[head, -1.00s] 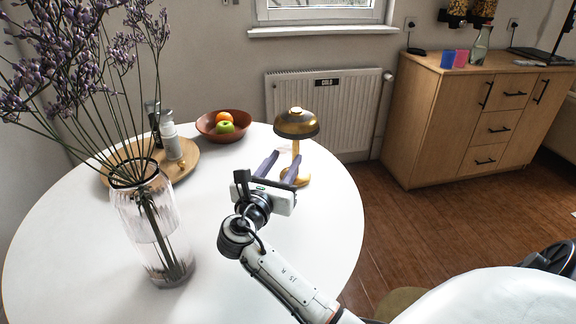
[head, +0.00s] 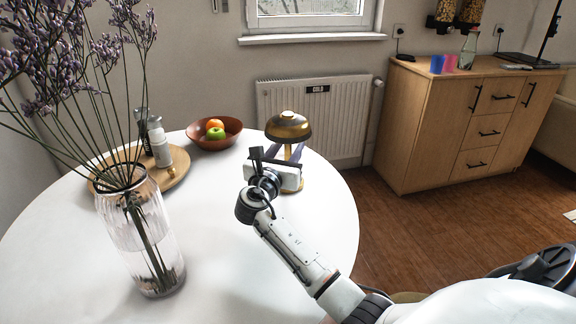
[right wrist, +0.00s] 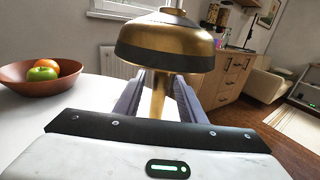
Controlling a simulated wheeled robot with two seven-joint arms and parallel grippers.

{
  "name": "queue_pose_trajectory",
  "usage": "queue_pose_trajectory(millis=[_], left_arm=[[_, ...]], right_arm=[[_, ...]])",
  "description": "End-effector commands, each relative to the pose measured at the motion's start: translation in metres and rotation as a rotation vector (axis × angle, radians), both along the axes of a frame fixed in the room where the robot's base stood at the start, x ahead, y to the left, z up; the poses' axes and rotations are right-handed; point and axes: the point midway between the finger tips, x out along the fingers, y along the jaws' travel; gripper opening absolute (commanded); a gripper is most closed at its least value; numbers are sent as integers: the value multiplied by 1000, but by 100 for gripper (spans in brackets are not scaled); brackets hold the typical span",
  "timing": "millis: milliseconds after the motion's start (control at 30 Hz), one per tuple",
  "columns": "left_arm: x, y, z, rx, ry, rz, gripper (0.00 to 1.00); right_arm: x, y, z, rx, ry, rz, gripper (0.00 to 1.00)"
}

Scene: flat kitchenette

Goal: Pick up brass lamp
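The brass lamp (head: 288,127) stands upright near the far right edge of the white round table (head: 230,270). It has a domed shade, a thin stem and a round base. My right gripper (head: 287,152) is at the lamp, just below the shade. In the right wrist view the lamp (right wrist: 165,42) fills the top middle, and its stem is between the two fingers of my right gripper (right wrist: 158,98). The fingers are apart, with a gap on each side of the stem. The fingertips are partly hidden behind the shade and stem. My left gripper is not in view.
A glass vase (head: 140,235) with tall purple flowers stands at the table's left. Behind it is a round wooden tray (head: 180,172) with bottles. A brown fruit bowl (head: 228,138) is left of the lamp. The table's front middle is clear.

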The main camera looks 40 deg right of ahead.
Motion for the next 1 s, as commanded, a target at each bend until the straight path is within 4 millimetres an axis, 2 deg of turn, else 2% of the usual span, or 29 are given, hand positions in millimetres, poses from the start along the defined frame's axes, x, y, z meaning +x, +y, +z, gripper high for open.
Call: queue_pose_trajectory(millis=[167,400,1000], left_arm=[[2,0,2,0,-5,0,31],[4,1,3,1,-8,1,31],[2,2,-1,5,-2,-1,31]], right_arm=[[0,0,0,0,0,1,37],[0,0,0,0,0,1,0],[0,1,-1,0,1,1,0]])
